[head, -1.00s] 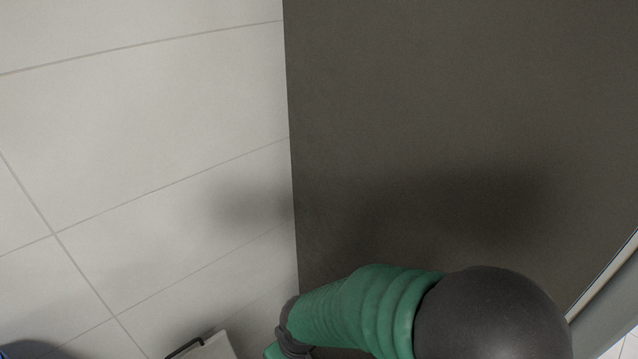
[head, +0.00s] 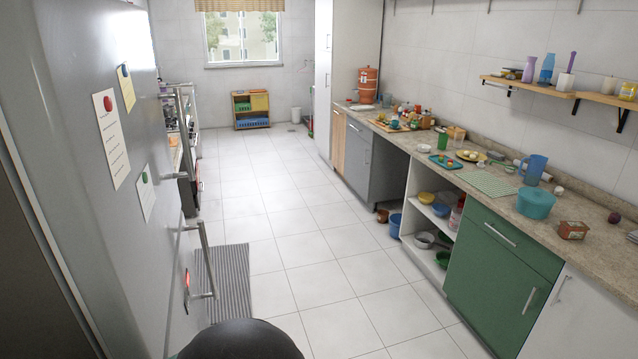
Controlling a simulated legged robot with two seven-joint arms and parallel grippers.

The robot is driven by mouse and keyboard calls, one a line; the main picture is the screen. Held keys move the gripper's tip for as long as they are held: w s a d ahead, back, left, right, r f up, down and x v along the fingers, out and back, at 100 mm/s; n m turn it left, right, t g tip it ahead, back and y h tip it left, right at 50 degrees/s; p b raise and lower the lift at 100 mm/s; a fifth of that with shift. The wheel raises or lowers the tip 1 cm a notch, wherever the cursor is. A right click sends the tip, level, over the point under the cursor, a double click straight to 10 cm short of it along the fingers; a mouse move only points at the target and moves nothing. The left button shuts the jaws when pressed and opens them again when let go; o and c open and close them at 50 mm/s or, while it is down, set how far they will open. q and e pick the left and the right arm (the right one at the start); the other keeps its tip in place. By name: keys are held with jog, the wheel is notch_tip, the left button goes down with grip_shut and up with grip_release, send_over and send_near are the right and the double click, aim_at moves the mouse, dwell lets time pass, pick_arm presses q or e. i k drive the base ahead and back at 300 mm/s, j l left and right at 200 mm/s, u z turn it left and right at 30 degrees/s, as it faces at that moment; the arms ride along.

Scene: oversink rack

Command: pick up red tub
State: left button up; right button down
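A small red tub (head: 573,230) with a pale marking on its side stands on the speckled countertop (head: 510,208) at the right of the head view. It is close to the counter's front edge, above a white cabinet. Neither of my grippers shows in the head view, so their state is hidden. A dark rounded part at the bottom edge looks like part of my own body.
A turquoise tub (head: 536,204) and a blue pitcher (head: 534,169) stand left of the red tub. A green cabinet (head: 499,269) is below.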

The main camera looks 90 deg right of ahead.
aim_at(568, 229)
jog(key=z, duration=2.95)
jog(key=i+l+z, duration=0.15)
jog(key=z, duration=0.3)
jog(key=i+l+z, duration=0.25)
jog(key=z, duration=0.2)
jog(key=i+l+z, duration=0.1)
jog(key=z, duration=0.3)
jog(key=i+j+z, duration=0.4)
jog(key=i+j, duration=1.4)
jog(key=i, duration=0.05)
